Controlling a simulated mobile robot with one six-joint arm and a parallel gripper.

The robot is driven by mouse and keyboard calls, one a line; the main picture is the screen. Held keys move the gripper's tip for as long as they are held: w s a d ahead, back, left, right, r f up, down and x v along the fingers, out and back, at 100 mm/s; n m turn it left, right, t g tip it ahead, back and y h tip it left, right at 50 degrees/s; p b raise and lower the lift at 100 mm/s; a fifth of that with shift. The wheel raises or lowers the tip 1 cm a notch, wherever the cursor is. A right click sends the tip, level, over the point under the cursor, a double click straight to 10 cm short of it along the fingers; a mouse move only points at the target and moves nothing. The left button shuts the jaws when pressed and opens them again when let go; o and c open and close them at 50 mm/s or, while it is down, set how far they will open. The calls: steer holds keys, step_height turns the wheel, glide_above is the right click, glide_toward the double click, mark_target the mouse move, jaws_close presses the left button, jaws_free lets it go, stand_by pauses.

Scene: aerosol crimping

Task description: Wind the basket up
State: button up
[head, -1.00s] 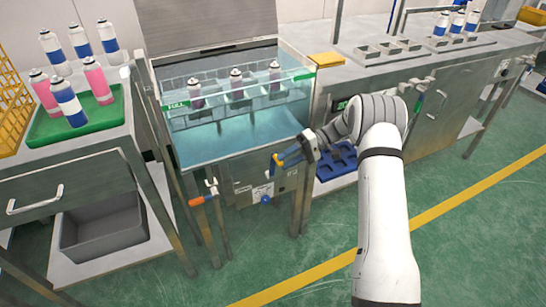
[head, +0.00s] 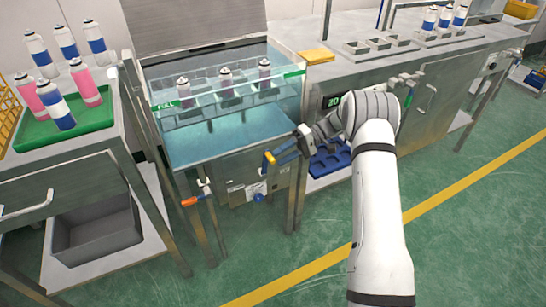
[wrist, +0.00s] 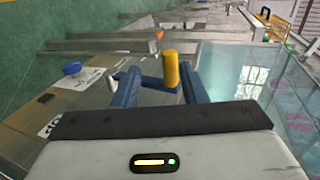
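The water tank (head: 219,150) stands left of centre in the head view. Its wire basket (head: 204,102) holds three cans in a row near the top of the tank; how deep it sits is hard to tell. A yellow crank knob (wrist: 171,70) shows on the tank's front side, and also in the head view (head: 268,160). My gripper (wrist: 160,66) has blue fingers spread apart, with the knob between their tips, nearer the right finger. I see a gap to the left finger. In the head view my gripper (head: 283,155) is at the tank's front right corner.
A green tray (head: 30,136) with several cans stands on the left bench. An orange-handled valve (head: 189,201) sticks out of the tank's front. A steel bench (head: 440,75) with holders is at the right, and a blue tray (head: 332,160) lies on the shelf below. The floor in front is clear.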

steer(key=v, duration=0.6)
steer(key=shift+d+p, duration=0.3)
steer(key=shift+p, duration=0.05)
steer(key=shift+w+r, duration=0.1)
steer(key=shift+r, duration=0.05)
